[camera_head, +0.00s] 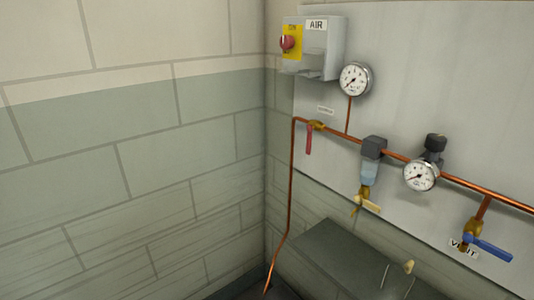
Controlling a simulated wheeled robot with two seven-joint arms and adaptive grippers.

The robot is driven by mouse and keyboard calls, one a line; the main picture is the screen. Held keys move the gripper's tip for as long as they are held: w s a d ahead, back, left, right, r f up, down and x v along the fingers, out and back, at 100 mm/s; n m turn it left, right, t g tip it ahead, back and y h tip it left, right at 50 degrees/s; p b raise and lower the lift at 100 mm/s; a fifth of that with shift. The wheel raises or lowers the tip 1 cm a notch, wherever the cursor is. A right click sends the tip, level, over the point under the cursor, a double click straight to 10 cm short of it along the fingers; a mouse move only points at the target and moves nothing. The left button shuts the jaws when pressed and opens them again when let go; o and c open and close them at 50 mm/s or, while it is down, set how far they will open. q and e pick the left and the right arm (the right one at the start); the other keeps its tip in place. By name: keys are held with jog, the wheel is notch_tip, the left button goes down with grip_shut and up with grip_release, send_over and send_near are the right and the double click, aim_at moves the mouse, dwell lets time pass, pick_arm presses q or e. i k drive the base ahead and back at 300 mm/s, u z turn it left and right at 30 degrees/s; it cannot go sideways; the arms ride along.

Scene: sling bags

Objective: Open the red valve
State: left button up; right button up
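The red valve has a red lever handle (309,140) on a small brass body (316,126). It sits on the copper pipe (342,134) near the pipe's left bend. The handle hangs straight down, crosswise to the pipe, which runs right and slightly down. A small white label (325,110) is on the panel just above it; its text is too small to read. Neither gripper can be made out in the head view, and nothing touches the red handle.
A grey AIR box (321,56) with a red knob (287,43) hangs above. Two gauges (355,79) (420,175), a filter unit (372,160) and a blue-handled valve (488,246) share the panel (440,60). A dark box (330,250) stands below. The block wall (130,150) is at left.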

aim_at(309, 128)
jog(key=u, duration=0.85)
jog(key=k, duration=1.15)
jog(key=u, duration=0.6)
jog(key=i, duration=1.1)
jog(key=z, duration=1.2)
jog(key=i, duration=0.95)
jog(key=z, duration=1.3)
jog(key=i, duration=0.15)
jog(key=z, duration=0.1)
